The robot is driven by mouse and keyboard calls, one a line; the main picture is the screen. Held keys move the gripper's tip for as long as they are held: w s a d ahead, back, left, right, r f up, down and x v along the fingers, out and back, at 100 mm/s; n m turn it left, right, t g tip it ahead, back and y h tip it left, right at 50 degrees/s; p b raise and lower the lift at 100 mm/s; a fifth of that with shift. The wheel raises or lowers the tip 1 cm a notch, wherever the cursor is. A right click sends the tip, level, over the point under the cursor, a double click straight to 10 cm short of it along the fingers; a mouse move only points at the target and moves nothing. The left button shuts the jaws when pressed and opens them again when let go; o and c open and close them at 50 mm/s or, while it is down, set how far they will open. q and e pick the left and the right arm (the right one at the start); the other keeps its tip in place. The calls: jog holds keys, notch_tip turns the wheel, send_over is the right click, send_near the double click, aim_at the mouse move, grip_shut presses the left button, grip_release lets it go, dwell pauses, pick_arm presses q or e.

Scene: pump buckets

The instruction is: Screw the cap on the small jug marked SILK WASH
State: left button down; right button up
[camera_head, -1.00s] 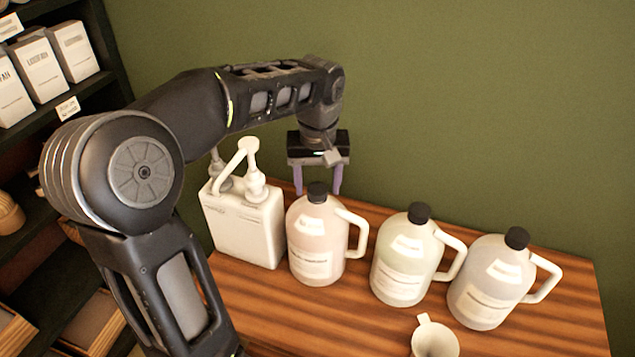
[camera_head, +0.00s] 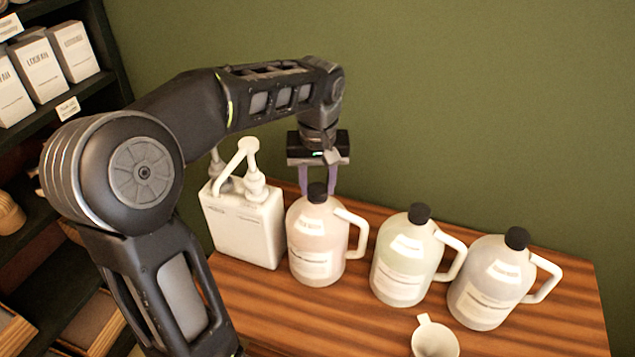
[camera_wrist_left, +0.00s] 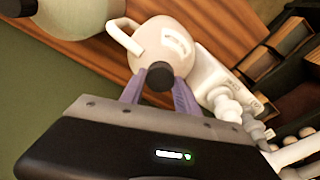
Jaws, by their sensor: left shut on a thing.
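The leftmost jug (camera_head: 317,243) is pinkish and translucent, with a white handle and white labels too blurred to read surely. It stands upright on the wooden table. A black cap (camera_head: 317,192) sits on its neck; how tightly cannot be seen. My left gripper (camera_head: 318,182) reaches down from above and behind, its purple fingers shut on this cap. In the left wrist view the cap (camera_wrist_left: 160,76) shows between the two fingers (camera_wrist_left: 158,91), with the jug (camera_wrist_left: 166,45) beyond. My right gripper is not in view.
A white pump container (camera_head: 243,228) stands close on the jug's left. Two similar capped jugs, one greenish (camera_head: 405,262) and one greyish (camera_head: 490,283), stand to the right. A white cup (camera_head: 436,342) is at the front. Shelves (camera_head: 60,110) are at left; the green wall is behind.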

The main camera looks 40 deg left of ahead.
pick_arm(q)
jog(key=m+p, duration=0.1)
jog(key=m, duration=0.5)
jog(key=shift+m+h, duration=0.4)
jog(key=m, duration=0.4)
jog(key=shift+m+h, duration=0.3)
jog(key=m, duration=0.3)
jog(key=shift+m+p, duration=0.3)
jog(key=shift+p, duration=0.05)
jog(key=c, duration=0.9)
grip_release()
